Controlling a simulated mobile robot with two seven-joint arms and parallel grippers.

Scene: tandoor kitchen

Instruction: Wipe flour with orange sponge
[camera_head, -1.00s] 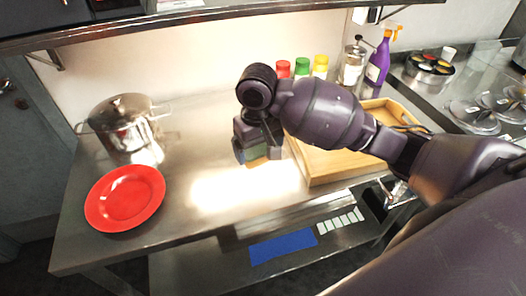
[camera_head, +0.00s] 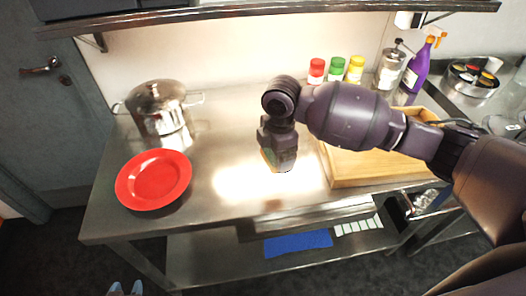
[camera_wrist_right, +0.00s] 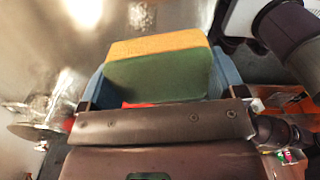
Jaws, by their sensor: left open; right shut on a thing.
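My right gripper (camera_head: 278,160) comes in from the right over the steel table and points down. It is shut on the sponge. In the right wrist view the sponge (camera_wrist_right: 155,48) shows an orange layer and a dark green layer, between the two bluish fingers. In the head view the gripper mostly hides the sponge, and I cannot tell whether it touches the table. A bright whitish patch (camera_head: 232,184) lies on the table around and left of the gripper; I cannot tell flour from glare there. My left gripper is not in view.
A red plate (camera_head: 153,180) and a lidded steel pot (camera_head: 157,105) stand at the left. A wooden tray (camera_head: 375,172) is close on the right. Several jars (camera_head: 337,70) and a purple spray bottle (camera_head: 414,72) stand behind. A shelf (camera_head: 230,14) hangs above.

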